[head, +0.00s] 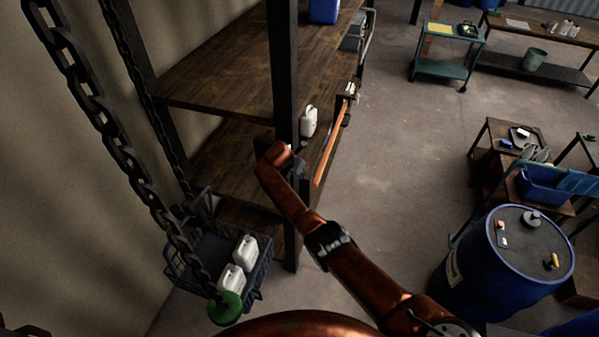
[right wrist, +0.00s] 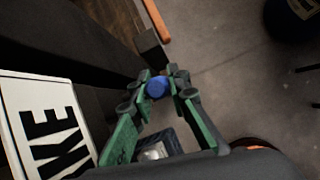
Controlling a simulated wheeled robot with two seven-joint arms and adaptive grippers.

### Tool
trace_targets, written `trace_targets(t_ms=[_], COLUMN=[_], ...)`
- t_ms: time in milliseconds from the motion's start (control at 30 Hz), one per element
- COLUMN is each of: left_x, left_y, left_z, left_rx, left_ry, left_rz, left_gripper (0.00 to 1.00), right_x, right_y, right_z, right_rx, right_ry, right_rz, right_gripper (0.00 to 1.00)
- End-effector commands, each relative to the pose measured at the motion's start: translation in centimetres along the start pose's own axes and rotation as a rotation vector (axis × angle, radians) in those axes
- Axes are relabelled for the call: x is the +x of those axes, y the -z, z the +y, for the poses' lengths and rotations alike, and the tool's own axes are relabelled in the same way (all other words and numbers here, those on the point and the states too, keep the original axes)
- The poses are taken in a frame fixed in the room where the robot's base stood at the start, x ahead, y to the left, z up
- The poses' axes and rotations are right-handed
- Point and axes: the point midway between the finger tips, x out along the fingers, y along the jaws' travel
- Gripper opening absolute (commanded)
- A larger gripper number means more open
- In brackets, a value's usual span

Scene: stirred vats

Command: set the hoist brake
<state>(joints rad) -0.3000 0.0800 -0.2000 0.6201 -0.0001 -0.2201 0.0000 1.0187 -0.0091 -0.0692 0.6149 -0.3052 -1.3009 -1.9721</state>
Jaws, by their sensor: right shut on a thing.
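In the right wrist view, my right gripper (right wrist: 160,79) has its green and black fingers closed on the two sides of a round blue knob (right wrist: 157,89). A dark block (right wrist: 151,48) is just beyond the knob. A white sign (right wrist: 45,128) with black letters, of which "KE" reads clearly, is at the left and cut off by the frame. In the head view my copper right arm reaches up and left to the dark shelf post (head: 284,90); its gripper is mostly hidden there. My left gripper is not in view.
A dark chain (head: 97,112) with a green ball (head: 225,308) hangs at the left, beside a crate (head: 262,268) holding white jugs (head: 245,249). Wooden shelves (head: 215,80) stand behind the post. A blue drum (head: 470,270) is at the right. The middle floor is clear.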

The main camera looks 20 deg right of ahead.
Motion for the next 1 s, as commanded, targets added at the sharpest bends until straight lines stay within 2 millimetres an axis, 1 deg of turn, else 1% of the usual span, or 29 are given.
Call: trace_targets(t_ms=[33,200,633,667,900,1000], left_x=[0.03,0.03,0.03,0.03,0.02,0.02], left_y=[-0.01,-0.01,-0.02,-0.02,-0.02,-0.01], left_z=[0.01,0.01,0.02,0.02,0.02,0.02], left_rx=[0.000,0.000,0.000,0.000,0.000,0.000], left_ry=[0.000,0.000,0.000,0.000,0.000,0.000], left_rz=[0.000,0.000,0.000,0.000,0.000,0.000], left_gripper=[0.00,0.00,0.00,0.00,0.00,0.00], right_x=[0.26,0.31,0.34,0.34,0.20,0.16], right_y=[0.22,0.25,0.27,0.27,0.12,0.08], right_z=[-0.22,-0.26,-0.30,-0.30,-0.16,-0.11], right_rx=[0.000,-0.003,-0.003,-0.003,-0.003,-0.003], right_ry=[0.008,0.013,0.015,0.015,0.012,0.011], right_rz=[0.019,0.047,0.054,0.054,0.050,0.049], right_gripper=[0.00,0.00,0.00,0.18,0.33,0.33])
